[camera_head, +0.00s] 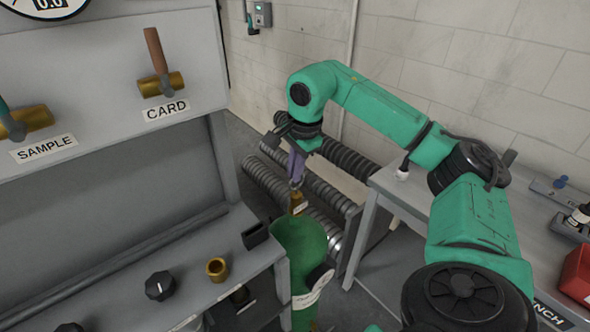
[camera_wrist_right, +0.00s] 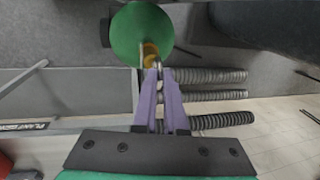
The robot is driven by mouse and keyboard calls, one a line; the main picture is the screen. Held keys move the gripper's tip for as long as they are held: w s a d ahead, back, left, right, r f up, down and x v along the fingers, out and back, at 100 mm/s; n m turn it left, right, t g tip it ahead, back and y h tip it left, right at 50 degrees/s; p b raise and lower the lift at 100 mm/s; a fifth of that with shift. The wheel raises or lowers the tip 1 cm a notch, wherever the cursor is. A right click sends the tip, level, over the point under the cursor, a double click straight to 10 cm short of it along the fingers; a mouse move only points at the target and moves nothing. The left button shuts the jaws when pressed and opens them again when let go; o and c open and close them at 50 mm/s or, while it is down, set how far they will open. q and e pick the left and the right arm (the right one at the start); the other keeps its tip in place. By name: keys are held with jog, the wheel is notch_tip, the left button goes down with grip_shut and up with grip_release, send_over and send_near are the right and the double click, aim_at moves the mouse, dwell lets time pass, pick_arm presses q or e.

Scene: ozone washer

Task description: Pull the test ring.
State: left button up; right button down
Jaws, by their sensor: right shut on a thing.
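A green cylinder (camera_head: 300,245) stands upright at the right end of the bench, with a brass fitting (camera_head: 297,205) on top. The fitting also shows in the right wrist view (camera_wrist_right: 151,50) over the round green top (camera_wrist_right: 136,30). My right gripper (camera_head: 297,182) reaches down from above, its purple fingers close together at the fitting. In the right wrist view the fingertips (camera_wrist_right: 158,72) are shut on a small part beside the brass, which I take as the test ring; it is mostly hidden between them. My left gripper is not in view.
Ribbed grey hoses (camera_head: 340,165) run behind the cylinder. The grey bench (camera_head: 110,275) holds a black knob (camera_head: 160,286), a brass cup (camera_head: 217,269) and a black holder (camera_head: 255,235). A side table (camera_head: 410,190) stands at the right, with a red box (camera_head: 577,275).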

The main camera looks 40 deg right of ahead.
dwell(0.8)
jog(key=shift+r+p, duration=0.8)
jog(key=shift+r, duration=0.15)
jog(key=c, duration=1)
grip_release()
jog(key=shift+o, duration=0.2)
jog(key=s+r+p, duration=0.3)
jog(key=r+p, duration=0.1)
jog(key=r, duration=1)
jog(key=shift+r, duration=0.15)
